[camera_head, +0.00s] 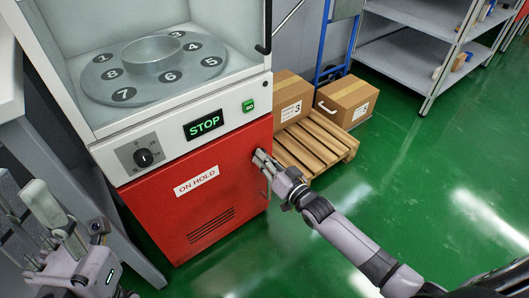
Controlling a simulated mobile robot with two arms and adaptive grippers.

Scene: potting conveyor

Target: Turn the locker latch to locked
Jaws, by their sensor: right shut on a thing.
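The red locker (210,205) is the lower part of the white machine, with an "ON HOLD" label (196,181) on its front. My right gripper (262,162) is at the upper right of the red front, its arm coming in from the right. It is shut on the latch, which its fingers mostly hide, so I cannot tell which way the latch is turned. My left gripper (48,240) is at the lower left, away from the locker. Its fingertips are hard to make out, and I cannot tell whether it is open.
Green floor is clear at right.

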